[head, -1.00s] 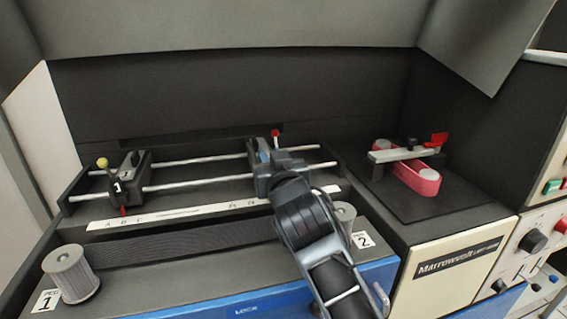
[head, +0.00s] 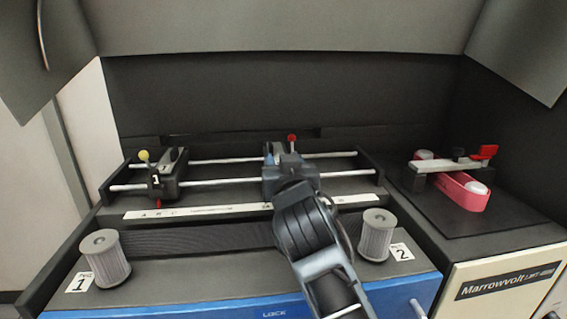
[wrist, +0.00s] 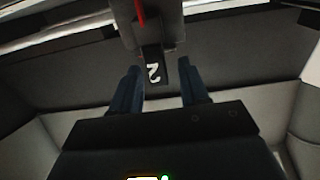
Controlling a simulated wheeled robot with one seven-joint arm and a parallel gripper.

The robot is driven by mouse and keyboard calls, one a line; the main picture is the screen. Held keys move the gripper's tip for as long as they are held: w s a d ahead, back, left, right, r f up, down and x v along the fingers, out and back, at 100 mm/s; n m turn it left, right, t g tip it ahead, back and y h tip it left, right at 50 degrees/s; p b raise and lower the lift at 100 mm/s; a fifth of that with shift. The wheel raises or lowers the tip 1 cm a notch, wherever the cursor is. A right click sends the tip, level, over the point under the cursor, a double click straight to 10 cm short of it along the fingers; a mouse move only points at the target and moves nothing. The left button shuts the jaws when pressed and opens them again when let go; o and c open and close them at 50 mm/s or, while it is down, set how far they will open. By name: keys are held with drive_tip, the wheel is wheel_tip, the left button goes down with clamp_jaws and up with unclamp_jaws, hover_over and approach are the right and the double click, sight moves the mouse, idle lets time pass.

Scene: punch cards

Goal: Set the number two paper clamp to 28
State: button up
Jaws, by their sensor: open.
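The number two paper clamp (head: 291,150) is on the two metal rails, right of the middle, with a red knob on top. My gripper (head: 288,172) is at its front and hides much of it in the head view. In the wrist view, the clamp's dark tab with a white 2 (wrist: 153,72) shows between the tips of my gripper (wrist: 158,72). The fingers are open, with a visible gap on each side of the tab. The white scale strip (head: 205,212) runs in front of the rails; its numbers are too small to read, and my arm covers part of it.
The number one clamp (head: 158,175), with a yellow knob, is at the rails' left end. Ribbed pegs 1 (head: 105,259) and 2 (head: 377,235) stand in front. A pink band device (head: 465,190) is at the right. Dark panels stand behind and overhead.

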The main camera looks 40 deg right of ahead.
drive_tip(key=b+v, duration=0.1)
drive_tip(key=v, duration=0.6)
drive_tip(key=shift+s+a+b, duration=0.25)
drive_tip(key=shift+s+b, duration=0.05)
drive_tip(key=shift+s, duration=0.05)
